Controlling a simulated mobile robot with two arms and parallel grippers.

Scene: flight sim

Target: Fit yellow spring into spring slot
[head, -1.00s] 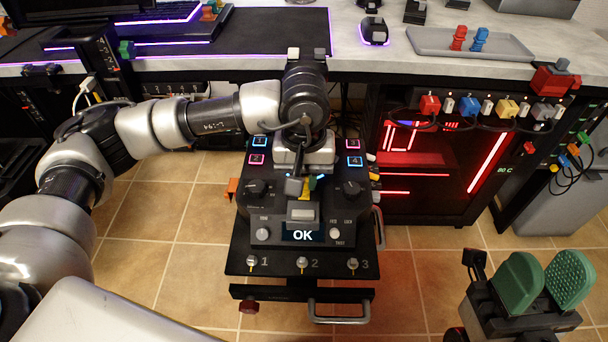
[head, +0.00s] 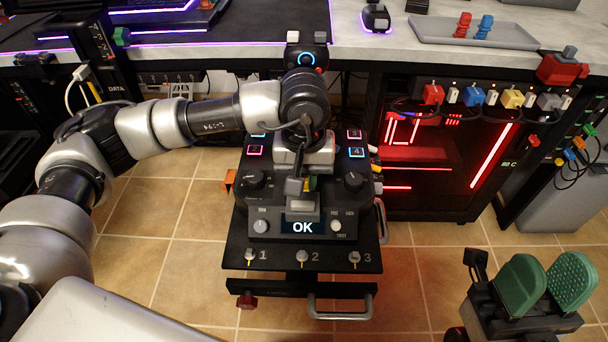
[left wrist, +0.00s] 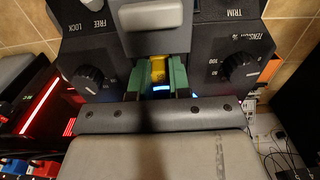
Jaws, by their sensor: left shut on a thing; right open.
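My left gripper (head: 308,184) hangs over the middle of the black console (head: 262,222), between its two knobs. In the left wrist view its green fingers (left wrist: 161,77) are shut on a yellow piece, the yellow spring (left wrist: 157,66). Only a small bit of the yellow spring (head: 313,183) shows in the head view. I cannot make out the spring slot; the gripper and wrist cover the console's middle. I cannot tell whether the spring touches the console. My right gripper (head: 548,285) is open and empty at the lower right, with green pads.
Behind stands a desk with a grey tray (head: 440,31) holding red and blue pieces. A red-lit cabinet (head: 440,150) stands to the right. Tiled floor lies open between the console and my right gripper.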

